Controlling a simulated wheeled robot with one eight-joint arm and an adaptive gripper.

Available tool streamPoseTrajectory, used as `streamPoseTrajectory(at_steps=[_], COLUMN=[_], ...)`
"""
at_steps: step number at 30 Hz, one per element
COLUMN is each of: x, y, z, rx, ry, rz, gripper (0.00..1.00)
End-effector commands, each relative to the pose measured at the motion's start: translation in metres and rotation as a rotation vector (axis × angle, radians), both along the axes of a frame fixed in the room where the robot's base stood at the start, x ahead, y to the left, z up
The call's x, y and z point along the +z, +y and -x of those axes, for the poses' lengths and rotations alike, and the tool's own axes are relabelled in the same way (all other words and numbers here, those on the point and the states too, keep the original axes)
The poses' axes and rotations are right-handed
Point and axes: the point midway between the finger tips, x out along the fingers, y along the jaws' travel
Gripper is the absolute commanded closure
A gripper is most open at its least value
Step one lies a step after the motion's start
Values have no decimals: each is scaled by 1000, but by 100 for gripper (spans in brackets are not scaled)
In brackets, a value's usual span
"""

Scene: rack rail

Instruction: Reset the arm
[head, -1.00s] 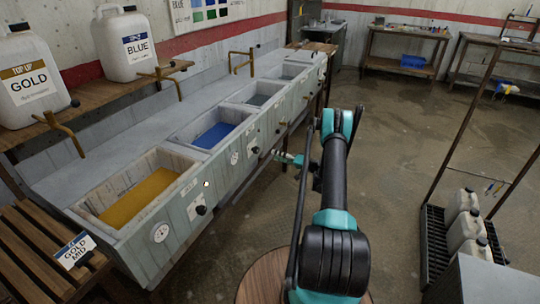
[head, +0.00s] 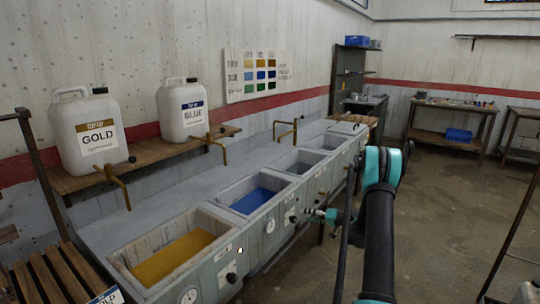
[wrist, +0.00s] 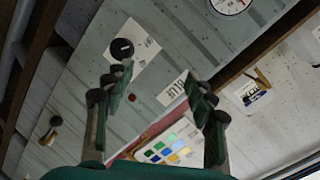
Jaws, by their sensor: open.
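My arm reaches toward the front of the trough row, and my gripper (head: 318,213) is beside the front panel near the blue basin (head: 258,200). In the wrist view my gripper (wrist: 160,82) is open, with nothing between its fingers. Beyond the fingers is the panel with a black knob (wrist: 122,48), a "BLUE" label (wrist: 175,88) and a round gauge (wrist: 228,4). The panel looks tilted in that view. I cannot tell whether a fingertip touches it.
The gold basin (head: 173,257) is nearer at left. Gold (head: 90,135) and blue (head: 183,110) jugs stand on a wooden shelf (head: 70,184) above, with brass taps below. A colour chart (head: 258,75) hangs on the wall. Open floor (head: 440,215) lies right of my arm.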

Motion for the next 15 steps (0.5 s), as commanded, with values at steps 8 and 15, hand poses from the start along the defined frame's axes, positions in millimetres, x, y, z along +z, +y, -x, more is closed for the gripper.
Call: streamPoseTrajectory(at_steps=[8,15], x=[56,92], y=[33,51], z=[47,104], rx=[11,7], ry=[111,190], rz=[167,316], gripper=[44,44])
